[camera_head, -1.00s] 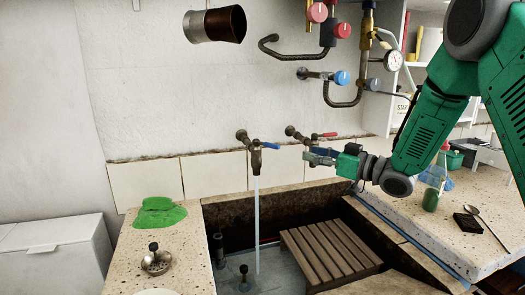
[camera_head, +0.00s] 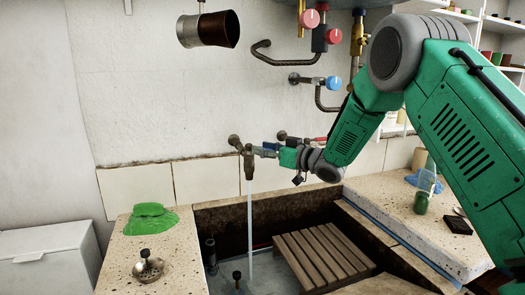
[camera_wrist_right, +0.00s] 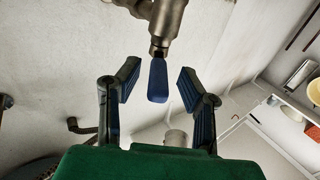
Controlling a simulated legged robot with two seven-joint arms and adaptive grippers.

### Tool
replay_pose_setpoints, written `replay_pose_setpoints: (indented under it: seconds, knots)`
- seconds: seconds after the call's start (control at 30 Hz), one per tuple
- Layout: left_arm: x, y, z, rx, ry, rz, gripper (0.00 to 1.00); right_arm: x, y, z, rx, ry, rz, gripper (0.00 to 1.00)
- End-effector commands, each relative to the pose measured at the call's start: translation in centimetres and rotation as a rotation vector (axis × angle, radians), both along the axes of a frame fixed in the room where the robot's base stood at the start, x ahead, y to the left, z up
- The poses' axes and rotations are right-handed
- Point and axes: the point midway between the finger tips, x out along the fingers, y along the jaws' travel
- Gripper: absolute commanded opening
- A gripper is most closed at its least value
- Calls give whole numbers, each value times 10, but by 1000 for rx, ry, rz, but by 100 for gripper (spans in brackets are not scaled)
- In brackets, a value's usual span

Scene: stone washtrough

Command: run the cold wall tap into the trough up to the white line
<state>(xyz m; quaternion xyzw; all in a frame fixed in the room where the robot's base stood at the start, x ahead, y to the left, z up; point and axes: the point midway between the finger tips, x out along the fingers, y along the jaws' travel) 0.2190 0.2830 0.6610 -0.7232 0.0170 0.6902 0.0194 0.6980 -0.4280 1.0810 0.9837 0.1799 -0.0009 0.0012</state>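The cold wall tap (camera_head: 248,161) is on the back wall above the trough. A thin stream of water (camera_head: 250,215) falls from it into the stone trough (camera_head: 222,215), where water covers the floor. My right gripper (camera_head: 268,150) is at the tap's lever, reaching in from the right. In the wrist view, the blue lever (camera_wrist_right: 158,82) lies between the two open fingers, with gaps on both sides. The tap body (camera_wrist_right: 168,18) is just beyond the fingertips. I cannot make out the white line. My left gripper is not in view.
A red-handled tap (camera_head: 318,139) sits just behind my right gripper. A slatted wooden rack (camera_head: 322,254) is in the trough's right part. A dark upright pipe (camera_head: 210,254) and a plug (camera_head: 237,277) are at left. A green cloth (camera_head: 150,218) lies on the left ledge.

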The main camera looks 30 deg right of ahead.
Motion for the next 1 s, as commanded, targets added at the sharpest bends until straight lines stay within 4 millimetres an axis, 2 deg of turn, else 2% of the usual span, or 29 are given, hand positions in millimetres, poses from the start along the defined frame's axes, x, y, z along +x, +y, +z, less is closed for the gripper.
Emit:
replay_pose_setpoints:
  seconds: [0.2,0.23,0.3,0.33,0.67,1.0]
  knots:
    - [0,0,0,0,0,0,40,0,-2,-1,2,0,0,34]
    - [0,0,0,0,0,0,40,0,-2,-1,2,0,0,31]
    - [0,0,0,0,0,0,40,0,-3,-1,3,0,0,6]
    - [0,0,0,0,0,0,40,0,-3,-1,2,0,0,0]
    - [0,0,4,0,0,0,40,1,-4,0,1,1,18,0]
    - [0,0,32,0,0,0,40,6,-14,1,-2,1,203,0]
